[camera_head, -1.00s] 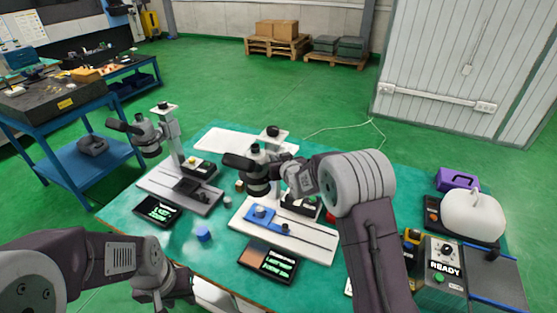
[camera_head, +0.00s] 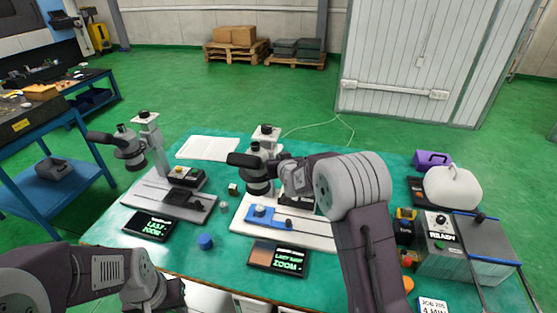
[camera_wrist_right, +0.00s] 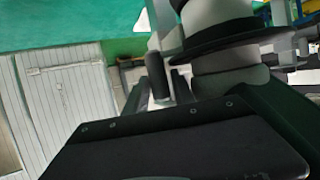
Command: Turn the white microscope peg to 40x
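The white microscope (camera_head: 264,134) stands mid-table in the head view, with a dark round head, a white base and a blue slide. A dark ring of it (camera_wrist_right: 235,38) fills the upper right of the wrist view. My right gripper (camera_wrist_right: 160,88) is beside this ring, with a dark upright cylinder, perhaps the peg, between its fingers. I cannot tell whether the fingers touch it. In the head view my right wrist hides the fingertips. A screen (camera_head: 278,256) before the base shows small green text, its zoom value unreadable. My left gripper (camera_head: 170,295) is low left, its fingers unclear.
A grey microscope (camera_head: 148,140) with its own screen (camera_head: 151,226) stands at left. A blue knob (camera_head: 205,242) lies between the bases. A READY machine (camera_head: 440,240), a white domed case (camera_head: 452,187) and a purple box (camera_head: 432,158) occupy the right side.

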